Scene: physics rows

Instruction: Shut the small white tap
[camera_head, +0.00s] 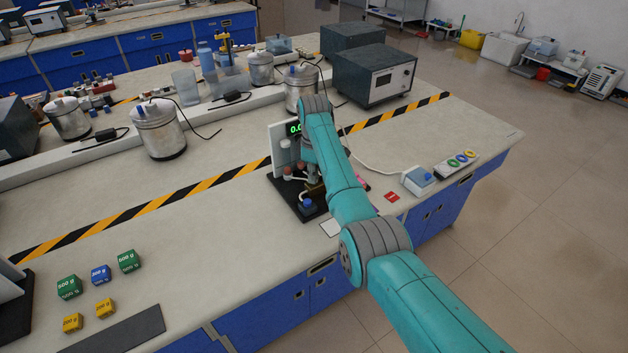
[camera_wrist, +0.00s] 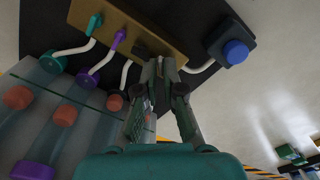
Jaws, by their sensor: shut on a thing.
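A tan block (camera_wrist: 140,28) on a black base carries a row of small taps. A teal tap (camera_wrist: 94,24) and a purple tap (camera_wrist: 118,38) show with white tubes below them. My gripper (camera_wrist: 160,66) is shut at the third place in the row, where another white tube (camera_wrist: 126,74) comes up. The small white tap appears to be between my fingertips, which hide it, so I cannot tell how its handle is turned. In the head view, the black base (camera_head: 281,196) stands near the bench's front edge, and my arm covers most of the block.
Upright tubes with orange floats (camera_wrist: 65,115) stand close beside my fingers. A dark box with a blue knob (camera_wrist: 236,51) is on the block's other side. A green-digit display (camera_head: 294,129) stands behind. Coloured weights (camera_head: 101,274) lie at the left; the bench between is clear.

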